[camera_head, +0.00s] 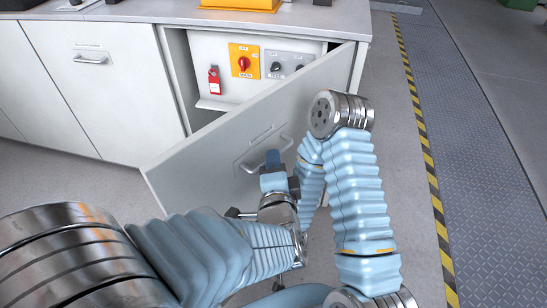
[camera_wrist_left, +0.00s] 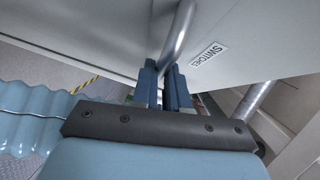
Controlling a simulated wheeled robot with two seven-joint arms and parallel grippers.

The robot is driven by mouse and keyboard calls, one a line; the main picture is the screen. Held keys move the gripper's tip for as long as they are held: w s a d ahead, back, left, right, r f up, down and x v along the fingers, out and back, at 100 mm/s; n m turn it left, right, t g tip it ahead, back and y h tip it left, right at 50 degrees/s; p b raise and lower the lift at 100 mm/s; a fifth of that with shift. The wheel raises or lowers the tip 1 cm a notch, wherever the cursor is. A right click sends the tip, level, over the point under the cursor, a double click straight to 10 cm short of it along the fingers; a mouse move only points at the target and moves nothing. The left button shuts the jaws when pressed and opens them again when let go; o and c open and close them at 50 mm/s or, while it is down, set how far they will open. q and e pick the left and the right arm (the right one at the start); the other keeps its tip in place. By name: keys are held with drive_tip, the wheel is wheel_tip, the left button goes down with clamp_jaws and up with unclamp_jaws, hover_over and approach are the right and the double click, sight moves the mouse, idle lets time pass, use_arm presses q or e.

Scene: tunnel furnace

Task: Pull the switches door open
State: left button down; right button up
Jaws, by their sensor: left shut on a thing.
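The switches door (camera_head: 215,155) is a light grey cabinet door. It stands partly open, swung out from the white cabinet, with its interior showing. Its metal bar handle (camera_head: 246,166) is on the outer face; in the left wrist view the handle (camera_wrist_left: 180,32) runs down between the blue fingers, beside a label reading "SWITCHES" (camera_wrist_left: 209,54). My left gripper (camera_head: 273,160) is shut on the handle; its fingers also show in the left wrist view (camera_wrist_left: 163,82). My right arm shows at the right, but its gripper is not visible.
Inside the cabinet are a yellow panel with a red rotary switch (camera_head: 243,63), grey switches (camera_head: 277,66) and a red padlock tag (camera_head: 214,80). A closed door (camera_head: 98,90) stands left. Floor is clear right, beside a yellow-black stripe (camera_head: 420,130).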

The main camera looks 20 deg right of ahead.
use_arm(q)
drive_tip(key=shift+s+d+f, duration=0.1)
drive_tip(key=c, duration=1.1)
unclamp_jaws()
drive_tip(key=shift+c, duration=0.2)
drive_tip(key=v, duration=1.3)
drive_tip(key=shift+s, duration=0.3)
